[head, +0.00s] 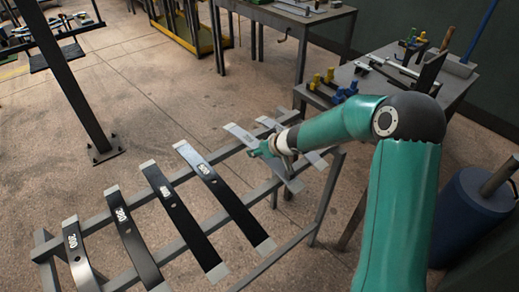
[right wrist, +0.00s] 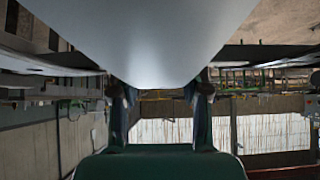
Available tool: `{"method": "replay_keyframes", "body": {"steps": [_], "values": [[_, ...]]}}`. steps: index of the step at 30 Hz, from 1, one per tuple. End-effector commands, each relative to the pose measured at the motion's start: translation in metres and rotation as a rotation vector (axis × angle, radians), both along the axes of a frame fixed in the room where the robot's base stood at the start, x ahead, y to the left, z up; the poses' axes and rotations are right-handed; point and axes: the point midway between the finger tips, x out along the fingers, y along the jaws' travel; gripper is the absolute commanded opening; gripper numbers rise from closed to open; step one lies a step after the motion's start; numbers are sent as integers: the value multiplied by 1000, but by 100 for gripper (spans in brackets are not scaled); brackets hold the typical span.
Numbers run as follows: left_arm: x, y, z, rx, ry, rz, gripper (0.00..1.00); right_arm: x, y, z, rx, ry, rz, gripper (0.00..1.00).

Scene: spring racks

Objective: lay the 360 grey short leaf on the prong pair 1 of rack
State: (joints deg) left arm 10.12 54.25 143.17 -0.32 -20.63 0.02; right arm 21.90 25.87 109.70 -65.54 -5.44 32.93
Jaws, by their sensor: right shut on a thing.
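My right gripper (head: 272,150) is at the far right end of the rack (head: 180,246). It is shut on a grey leaf (head: 239,132), whose pale end sticks out to the upper left of the fingers. In the right wrist view the leaf is a broad pale grey strip (right wrist: 165,45) between the two fingers (right wrist: 163,92). I cannot read a number on it. Its height over the rack bars is unclear. The prongs are too small to tell. My left gripper is not in view.
Several dark leaves with white numbers lie across the rack, such as one marked 300 (head: 126,225) and one nearest the gripper (head: 222,194). A workbench (head: 458,88) with tools stands behind my right arm. A blue drum (head: 474,216) is at the right. A dark post (head: 75,85) rises at the left.

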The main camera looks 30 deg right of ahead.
Motion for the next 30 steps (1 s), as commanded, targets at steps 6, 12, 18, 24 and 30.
{"method": "replay_keyframes", "body": {"steps": [6,12,18,24,30], "values": [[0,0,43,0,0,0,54,1,-1,47,-2,-7,1,0],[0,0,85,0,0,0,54,1,-1,90,-2,-7,0,0],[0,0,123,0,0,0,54,1,-1,128,-2,-7,-1,0],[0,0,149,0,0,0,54,1,-1,155,-2,-6,0,0],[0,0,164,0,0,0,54,1,-1,173,-2,-6,0,0]]}}
